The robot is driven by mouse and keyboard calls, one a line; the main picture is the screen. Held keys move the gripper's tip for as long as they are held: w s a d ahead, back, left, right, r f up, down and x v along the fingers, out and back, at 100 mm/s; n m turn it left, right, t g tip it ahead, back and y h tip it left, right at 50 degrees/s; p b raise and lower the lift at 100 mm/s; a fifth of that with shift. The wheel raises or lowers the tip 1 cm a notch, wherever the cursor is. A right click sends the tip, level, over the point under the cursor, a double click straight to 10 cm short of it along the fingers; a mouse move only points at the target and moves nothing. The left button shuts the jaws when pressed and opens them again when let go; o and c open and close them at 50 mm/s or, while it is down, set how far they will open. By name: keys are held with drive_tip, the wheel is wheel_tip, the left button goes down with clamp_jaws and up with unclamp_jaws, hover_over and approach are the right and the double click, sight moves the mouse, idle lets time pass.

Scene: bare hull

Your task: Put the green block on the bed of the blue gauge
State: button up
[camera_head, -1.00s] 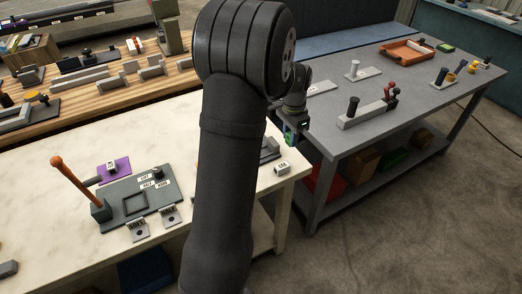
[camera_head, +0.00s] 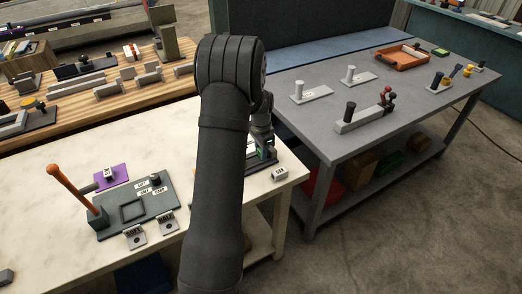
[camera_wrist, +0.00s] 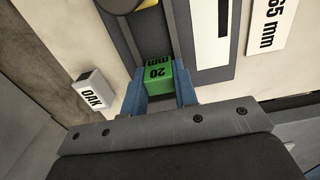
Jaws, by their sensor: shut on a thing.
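The green block (camera_wrist: 158,77), marked "20 mm", sits between the blue fingers of my gripper (camera_wrist: 160,88) in the wrist view. The fingers are shut on its sides. A dark slate fixture (camera_wrist: 117,32) with a round knob at the top edge lies just beyond and beneath the block. It may be the gauge, but I cannot tell that it is blue, nor whether the block touches it. In the head view my gripper (camera_head: 263,148) is low over the right end of the cream table, and my arm hides much of the fixture.
A "65 mm" label (camera_wrist: 266,22) lies at the right. In the head view a dark plate (camera_head: 118,222) with an orange-handled lever stands on the left. The grey table (camera_head: 370,150) is to the right.

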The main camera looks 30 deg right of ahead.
drive_tip(key=o, duration=0.9)
drive_tip(key=shift+f, duration=0.1)
drive_tip(key=shift+o, duration=0.2)
wheel_tip(320, 180, up, 12)
drive_tip(key=shift+r, duration=0.2)
drive_tip(key=shift+f, duration=4.25)
